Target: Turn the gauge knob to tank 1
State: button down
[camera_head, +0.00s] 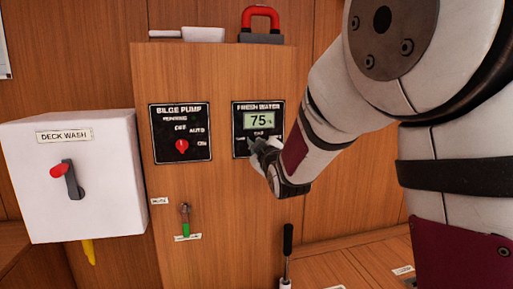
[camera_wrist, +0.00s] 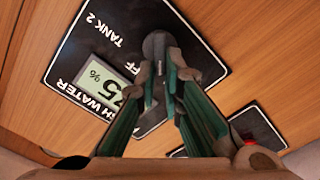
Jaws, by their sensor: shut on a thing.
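The black FRESH WATER panel (camera_head: 240,110) is on the wooden wall, and its display (camera_head: 259,120) reads 75%. My gripper (camera_head: 260,150) is at the lower part of this panel and hides the gauge knob in the head view. In the wrist view the grey knob (camera_wrist: 157,42) shows between and just beyond the fingertips, and my gripper (camera_wrist: 167,75) is shut on it. The panel (camera_wrist: 90,45) also shows there, with TANK 2 and part of OFF readable. The TANK 1 mark cannot be made out, and the knob's pointing direction is unclear.
The BILGE PUMP panel (camera_head: 160,145) with a red knob (camera_head: 182,146) is at the left. Below it is a green-tipped toggle (camera_head: 185,222). A white DECK WASH box (camera_head: 110,190) with a red-handled lever juts out farther left. A black-handled lever (camera_head: 287,242) stands below my gripper.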

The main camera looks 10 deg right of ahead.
jog(key=shift+n, duration=0.3)
jog(key=c, duration=1.7)
grip_release()
jog(key=s, duration=1.2)
jog(key=shift+f, duration=0.1)
